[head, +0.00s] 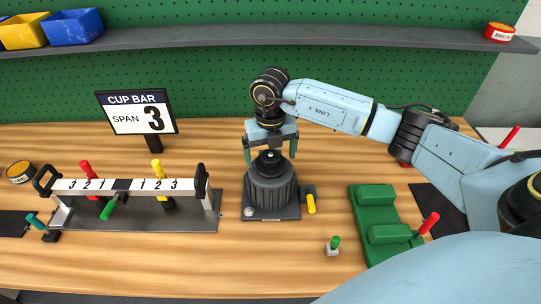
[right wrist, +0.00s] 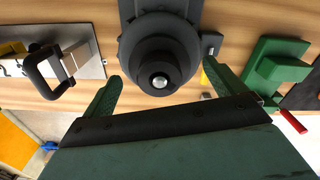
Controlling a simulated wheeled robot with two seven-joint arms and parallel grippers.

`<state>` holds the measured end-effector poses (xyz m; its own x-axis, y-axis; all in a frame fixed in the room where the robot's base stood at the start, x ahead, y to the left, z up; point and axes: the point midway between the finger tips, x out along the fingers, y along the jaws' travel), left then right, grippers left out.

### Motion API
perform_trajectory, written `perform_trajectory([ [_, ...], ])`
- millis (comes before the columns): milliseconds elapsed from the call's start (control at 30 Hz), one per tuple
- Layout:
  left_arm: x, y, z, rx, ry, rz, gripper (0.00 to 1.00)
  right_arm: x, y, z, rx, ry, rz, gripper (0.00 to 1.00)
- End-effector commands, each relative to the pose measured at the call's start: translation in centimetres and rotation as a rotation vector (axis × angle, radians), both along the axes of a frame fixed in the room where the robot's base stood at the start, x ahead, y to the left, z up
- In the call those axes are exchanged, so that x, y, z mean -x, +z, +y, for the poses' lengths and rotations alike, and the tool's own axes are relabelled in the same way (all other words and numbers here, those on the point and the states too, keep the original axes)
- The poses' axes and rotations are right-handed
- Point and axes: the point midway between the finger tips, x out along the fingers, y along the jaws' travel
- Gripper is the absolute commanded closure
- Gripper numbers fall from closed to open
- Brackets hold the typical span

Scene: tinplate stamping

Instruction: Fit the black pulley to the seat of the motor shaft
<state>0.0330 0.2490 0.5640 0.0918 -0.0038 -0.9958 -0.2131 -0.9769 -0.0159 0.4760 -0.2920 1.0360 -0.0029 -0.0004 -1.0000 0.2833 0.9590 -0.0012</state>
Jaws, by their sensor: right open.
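The dark grey motor (head: 270,192) stands upright on its base plate on the wooden table. The black pulley (head: 268,160) sits on top of it around the shaft. In the right wrist view the stepped black pulley (right wrist: 160,52) shows a bright metal shaft tip (right wrist: 160,81) at its centre. I cannot tell whether it is fully down on the seat. My right gripper (head: 270,151) is open above the motor, pointing down, its green fingers on either side of the pulley with gaps. The open fingers also show in the right wrist view (right wrist: 165,92). My left gripper is out of view.
A white numbered bar fixture (head: 130,187) with coloured handles stands at left, below a "CUP BAR SPAN 3" sign (head: 140,115). A green block fixture (head: 378,218) with a red handle is at right. A small green-knobbed piece (head: 333,245) lies in front.

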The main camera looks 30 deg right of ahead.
Motion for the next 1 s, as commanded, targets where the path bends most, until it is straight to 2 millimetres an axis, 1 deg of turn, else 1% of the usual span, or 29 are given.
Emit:
perform_trajectory([
  [300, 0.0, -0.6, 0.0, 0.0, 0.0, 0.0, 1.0, -0.2, 7.0, 0.0, -0.001, 0.0, -0.01, 0.05],
  [400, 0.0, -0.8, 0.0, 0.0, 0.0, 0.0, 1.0, -0.1, 9.0, 0.0, -0.001, 0.001, -0.008, 0.05],
  [500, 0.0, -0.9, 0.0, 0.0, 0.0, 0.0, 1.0, -0.1, 10.6, 0.0, -0.001, 0.0, -0.007, 0.05],
  [600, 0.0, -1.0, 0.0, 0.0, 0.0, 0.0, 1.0, -0.1, 11.7, 0.0, 0.0, -0.001, -0.006, 0.05],
  [700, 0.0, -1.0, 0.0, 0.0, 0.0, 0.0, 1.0, -0.1, 12.3, 0.0, -0.001, 0.0, -0.004, 0.05],
  [1000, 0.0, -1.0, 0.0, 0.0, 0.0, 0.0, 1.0, -0.1, 12.5, 0.0, -0.001, 0.001, -0.003, 0.05],
])
